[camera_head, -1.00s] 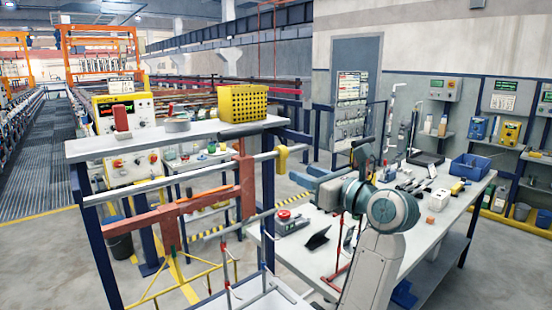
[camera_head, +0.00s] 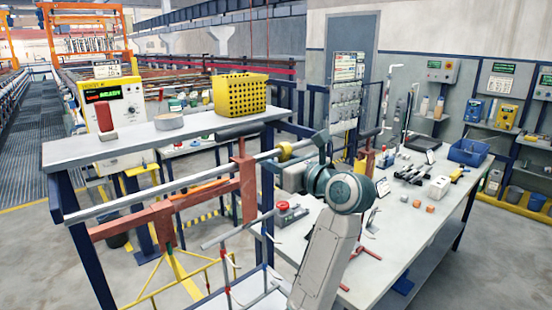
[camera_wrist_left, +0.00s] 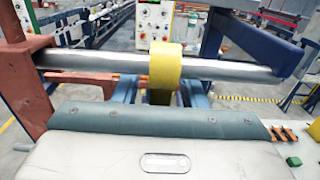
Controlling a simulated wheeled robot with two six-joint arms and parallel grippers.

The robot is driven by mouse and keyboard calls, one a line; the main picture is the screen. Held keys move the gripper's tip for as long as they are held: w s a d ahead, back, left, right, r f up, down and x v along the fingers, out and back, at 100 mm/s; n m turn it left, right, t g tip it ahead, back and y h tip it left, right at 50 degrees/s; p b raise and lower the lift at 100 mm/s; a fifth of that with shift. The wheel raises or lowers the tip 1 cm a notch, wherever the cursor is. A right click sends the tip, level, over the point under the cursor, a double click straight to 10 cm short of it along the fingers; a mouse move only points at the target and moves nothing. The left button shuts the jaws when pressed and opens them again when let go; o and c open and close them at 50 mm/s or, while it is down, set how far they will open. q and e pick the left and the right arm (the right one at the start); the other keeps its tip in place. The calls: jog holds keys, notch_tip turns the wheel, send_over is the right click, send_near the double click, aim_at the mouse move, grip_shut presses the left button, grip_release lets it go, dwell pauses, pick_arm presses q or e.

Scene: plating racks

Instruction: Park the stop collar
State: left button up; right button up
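The stop collar (camera_head: 285,151) is a yellow ring around a grey metal bar (camera_head: 205,172), near the bar's right end. In the left wrist view the collar (camera_wrist_left: 161,65) is straight ahead, with its lower part between the two blue fingers of my left gripper (camera_wrist_left: 167,92). The fingers are apart, one on each side of the collar, and a gap shows at the left finger. In the head view my left gripper (camera_head: 298,164) is at the collar, and its fingers are mostly hidden by the wrist. My right gripper is not in view.
A shelf (camera_head: 75,154) above carries a yellow perforated basket (camera_head: 240,95) and a tape roll (camera_head: 169,122). A workbench (camera_head: 420,220) with small items stands at right.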

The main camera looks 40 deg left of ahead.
pick_arm(q)
jog(key=shift+c, duration=0.2)
grip_shut()
jog(key=w+b, duration=0.2)
jog(key=w, duration=0.1)
jog(key=shift+w+d+r, duration=0.1)
jog(key=shift+w+d, duration=0.05)
jog(key=shift+w, duration=0.05)
jog(key=shift+c, duration=0.7)
grip_release()
jog(key=shift+w, duration=0.1)
jog(key=shift+o, duration=0.9)
jog(key=shift+w, duration=0.15)
